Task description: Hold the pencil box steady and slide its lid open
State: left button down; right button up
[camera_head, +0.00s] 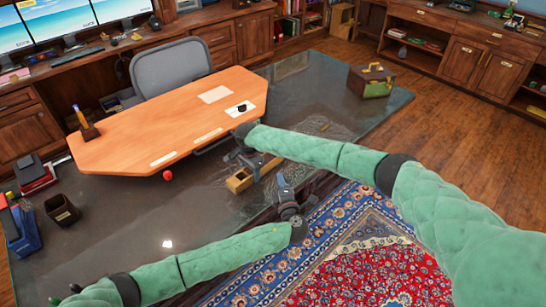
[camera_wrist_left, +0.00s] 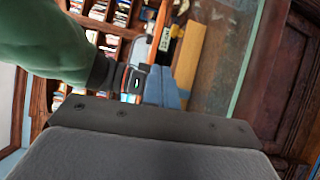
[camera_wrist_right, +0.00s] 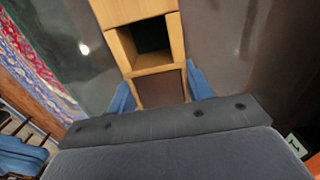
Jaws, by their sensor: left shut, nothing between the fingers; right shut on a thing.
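The light-wood pencil box (camera_head: 240,181) is by the near edge of the dark glass table, partly hidden by my right gripper (camera_head: 254,164). In the right wrist view the blue fingers of the right gripper (camera_wrist_right: 160,92) are shut on the box (camera_wrist_right: 176,37), one on each side. A square dark opening shows in the box, with a dark brown panel (camera_wrist_right: 160,88) between the fingers; I cannot tell which part is the lid. My left gripper (camera_head: 281,181) is shut and empty, beside the box and apart from it. The box also shows in the left wrist view (camera_wrist_left: 187,55), beyond the left fingers (camera_wrist_left: 162,88).
An orange desk board (camera_head: 150,125) lies behind the box. A red ball (camera_head: 168,175) and a dark cup (camera_head: 62,210) are to the left. A green-brown case (camera_head: 371,80) stands at the far right. Bare glass tabletop (camera_head: 130,220) lies left of the box.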

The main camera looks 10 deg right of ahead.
aim_at(273, 160)
pick_arm(q)
jog(key=shift+m, duration=0.3)
jog(key=w+a+f, duration=0.2)
jog(key=w+f, duration=0.1)
jog(key=shift+a, duration=0.35)
jog(key=w, duration=0.6)
jog(key=w+a, duration=0.1)
jog(key=w, duration=0.3)
jog(key=shift+w+d, duration=1.25)
jog(key=shift+w, duration=0.1)
jog(key=w+d, duration=0.2)
jog(key=d, duration=0.1)
jog(key=w+d, duration=0.3)
jog(key=d, duration=0.1)
jog(key=w+d, duration=0.3)
jog(key=shift+w+d, duration=0.2)
jog(key=shift+w, duration=0.05)
jog(key=shift+s+a, duration=0.1)
jog(key=shift+s, duration=0.05)
